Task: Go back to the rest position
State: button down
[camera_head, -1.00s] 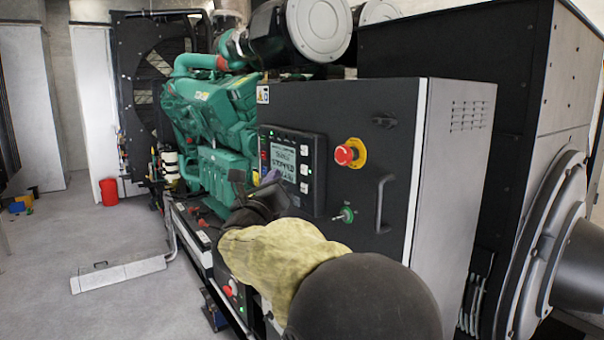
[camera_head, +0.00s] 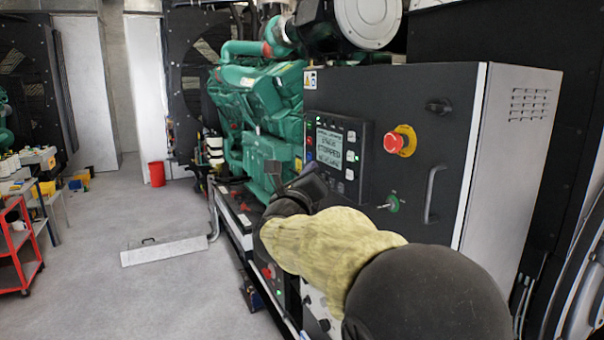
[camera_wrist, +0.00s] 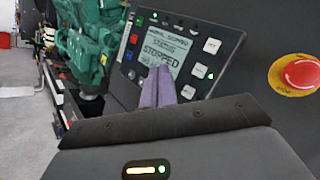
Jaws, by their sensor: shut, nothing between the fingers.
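My gripper shows in the wrist view (camera_wrist: 157,88), its two purple-grey fingers together with nothing between them. It is in front of the lower part of the control panel (camera_wrist: 178,58), whose screen reads "STOPPED"; I cannot tell the exact gap. In the head view my arm reaches from the lower right, with a tan sleeve and dark covers, and its end is near the lower left of the panel (camera_head: 332,150). The fingertips are hard to make out there. The panel sits on a dark cabinet (camera_head: 425,95) with a red emergency stop (camera_head: 399,141) and a key switch (camera_head: 391,203).
The green engine (camera_head: 262,95) stands behind the cabinet. A grey sloped box (camera_head: 165,250) lies on the floor to the left. A red cart (camera_head: 17,245) and a bench with bottles stand at far left, with a red bucket (camera_head: 157,173) farther back.

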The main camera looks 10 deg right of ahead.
jog(key=s+f+n+g+y, duration=0.3)
jog(key=f+n+y, duration=0.1)
jog(key=f+n, duration=0.65)
jog(key=s+f+n+g+y, duration=0.3)
jog(key=f+n+y, duration=0.2)
jog(key=f+n, duration=0.55)
jog(key=s+d+f+n+g, duration=0.1)
jog(key=s+f+n+g, duration=0.4)
jog(key=s+f, duration=0.3)
jog(key=s+d+f+n+g, duration=0.2)
jog(key=s+f+n+g, duration=0.3)
jog(key=s, duration=0.9)
notch_tip(320, 180, down, 4)
jog(key=n, duration=0.3)
